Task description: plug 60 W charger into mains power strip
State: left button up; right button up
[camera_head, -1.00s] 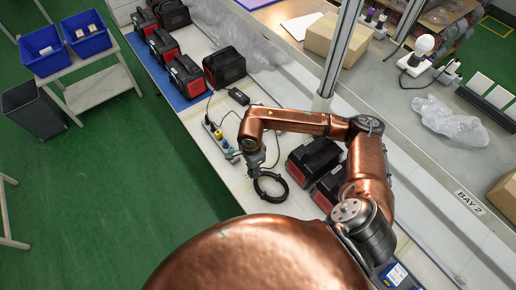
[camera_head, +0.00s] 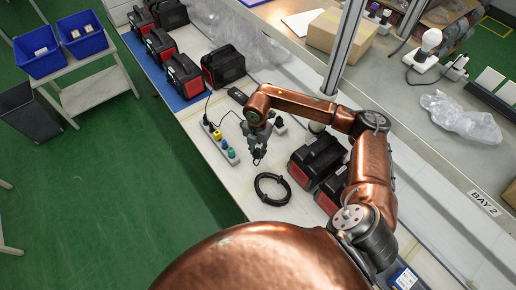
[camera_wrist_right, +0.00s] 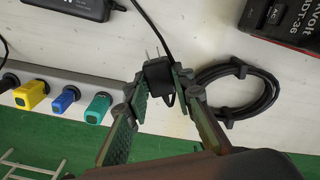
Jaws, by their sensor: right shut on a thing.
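My right gripper (camera_head: 259,157) hangs over the white bench, to the right of the power strip (camera_head: 236,161). In the right wrist view the gripper (camera_wrist_right: 160,88) is shut on a black plug (camera_wrist_right: 157,71), its two metal prongs pointing away from the gripper. A black cable runs near the plug toward the top. The power strip (camera_wrist_right: 50,76) lies to the left, apart from the plug, with yellow (camera_wrist_right: 29,95), blue (camera_wrist_right: 66,98) and teal (camera_wrist_right: 98,106) plugs in it. The black charger brick (camera_head: 238,96) lies beyond the strip. My left gripper is not in view.
A coiled black cable (camera_head: 272,189) lies on the bench near the gripper. Black-and-red battery cases (camera_head: 314,160) stand to its right, and more (camera_head: 184,75) stand on the blue mat. A metal post (camera_head: 344,50) rises behind my arm.

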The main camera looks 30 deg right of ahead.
aim_at(258, 149)
jog(key=m, duration=0.2)
jog(key=w+d+m, duration=0.1)
jog(key=m, duration=0.1)
jog(key=shift+m+b, duration=0.3)
notch_tip(258, 149, down, 6)
jog(key=b, duration=0.4)
jog(key=shift+r, duration=0.25)
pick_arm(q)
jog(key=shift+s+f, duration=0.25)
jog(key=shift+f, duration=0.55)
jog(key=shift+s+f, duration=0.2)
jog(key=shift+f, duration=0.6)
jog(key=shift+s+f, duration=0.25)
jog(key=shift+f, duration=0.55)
pick_arm(e)
jog(key=shift+f, duration=0.6)
jog(key=o, duration=1.2)
jog(key=shift+c, duration=0.2)
jog(key=shift+r, duration=0.25)
notch_tip(258, 149, up, 12)
jog(key=shift+f, duration=0.2)
